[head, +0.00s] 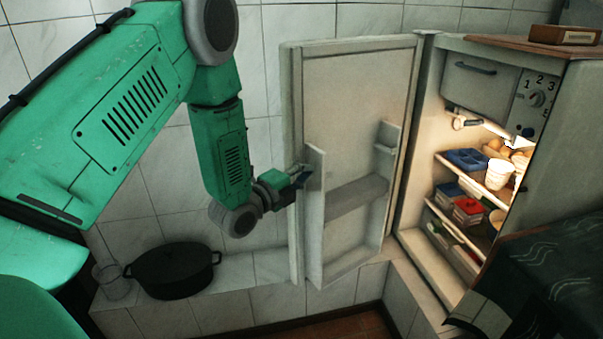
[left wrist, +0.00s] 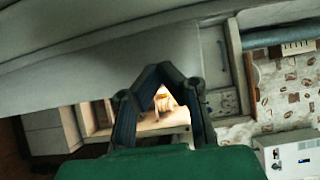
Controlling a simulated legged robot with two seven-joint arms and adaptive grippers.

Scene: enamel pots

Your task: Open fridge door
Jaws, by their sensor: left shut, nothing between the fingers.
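The fridge door (head: 345,95) stands wide open, swung out to the left of the fridge (head: 470,95), with its shelved inner side facing me. The lit interior holds containers and food; it also shows in the left wrist view (left wrist: 165,118). My left gripper (head: 301,178) is at the inner side of the door, near its free left edge. Its fingers meet at the tips (left wrist: 158,68) with nothing between them. Whether they touch the door is unclear. A broad grey surface, probably the door, fills the upper part of the left wrist view. My right gripper is not in view.
A black pot (head: 172,272) and a glass jar (head: 113,281) stand on a tiled ledge (head: 235,272) below my left arm. A wooden box (head: 565,36) lies on top of the fridge. A dark patterned surface (head: 550,270) is at the lower right.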

